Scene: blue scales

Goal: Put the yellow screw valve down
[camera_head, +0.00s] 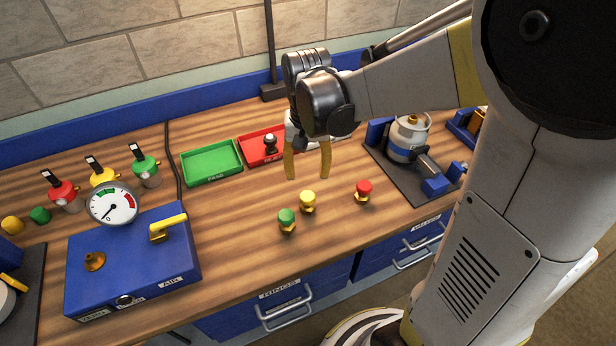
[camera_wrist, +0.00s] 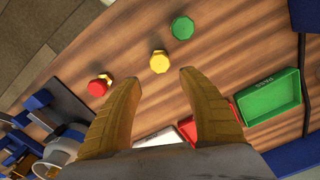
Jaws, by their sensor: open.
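The yellow screw valve (camera_head: 308,202) stands on the wooden bench between a green screw valve (camera_head: 287,221) and a red screw valve (camera_head: 363,191). In the wrist view the yellow valve (camera_wrist: 160,61) lies beyond my fingertips, near the gap between them, and apart from both. My gripper (camera_head: 307,177) is open and empty, above and behind the yellow valve in the head view. In the wrist view the open fingers (camera_wrist: 160,80) point toward the valves, with bare wood between them.
A blue box with a gauge (camera_head: 112,205) is at left. A dark mat (camera_head: 400,172) with a metal pot (camera_head: 408,138) is at right. Wood around the valves is clear.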

